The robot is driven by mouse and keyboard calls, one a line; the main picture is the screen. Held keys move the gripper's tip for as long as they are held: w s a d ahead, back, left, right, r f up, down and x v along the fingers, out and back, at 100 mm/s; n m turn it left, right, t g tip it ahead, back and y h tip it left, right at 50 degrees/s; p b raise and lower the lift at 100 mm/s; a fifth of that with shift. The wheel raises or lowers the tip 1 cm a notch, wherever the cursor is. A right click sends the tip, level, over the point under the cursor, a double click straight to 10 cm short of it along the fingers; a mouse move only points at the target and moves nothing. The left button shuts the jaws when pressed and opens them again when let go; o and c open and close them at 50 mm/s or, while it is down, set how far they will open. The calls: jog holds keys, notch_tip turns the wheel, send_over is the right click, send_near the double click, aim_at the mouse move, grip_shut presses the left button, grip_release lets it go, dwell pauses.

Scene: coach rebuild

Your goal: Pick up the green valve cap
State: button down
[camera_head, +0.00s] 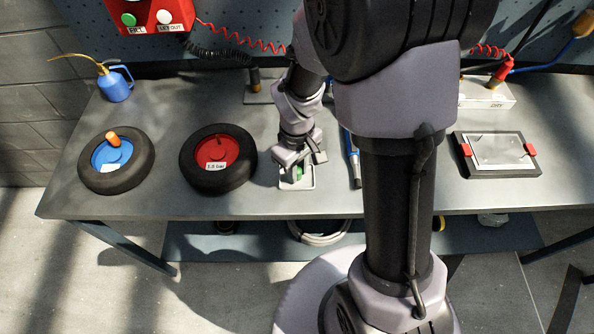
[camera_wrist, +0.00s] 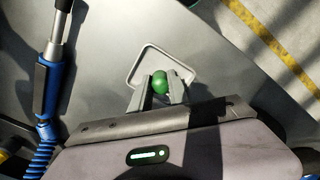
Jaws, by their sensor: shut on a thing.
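The green valve cap (camera_wrist: 160,84) is a small round green piece, seen between my fingertips in the wrist view. It shows only as a small green patch in the head view (camera_head: 299,173). My gripper (camera_wrist: 160,95) is shut on it. The cap and fingertips are over a small pale rectangular tray (camera_wrist: 140,64) with a raised rim, which also shows in the head view (camera_head: 297,187) near the front of the bench. I cannot tell whether the cap touches the tray.
A wheel with a red hub (camera_head: 218,160) lies left of the tray, and one with a blue hub (camera_head: 117,162) farther left. A blue-handled tool (camera_wrist: 48,95) lies close beside the gripper. A framed panel (camera_head: 497,154) lies at the right. The bench's front edge (camera_head: 250,217) is near.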

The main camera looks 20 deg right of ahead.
jog(key=shift+r+p, duration=0.35)
jog(key=shift+r, duration=0.2)
jog(key=r, duration=0.1)
jog(key=r+p, duration=0.1)
jog(key=shift+s+a+r, duration=0.4)
jog(key=s+a+r+p, duration=0.1)
jog(key=s+a+p, duration=0.1)
jog(key=s+a, duration=0.8)
jog(key=r+p, duration=0.2)
jog(key=s+r+p, duration=0.1)
jog(key=r+p, duration=0.1)
jog(key=shift+s+d+r, duration=0.1)
jog(key=shift+r, duration=0.25)
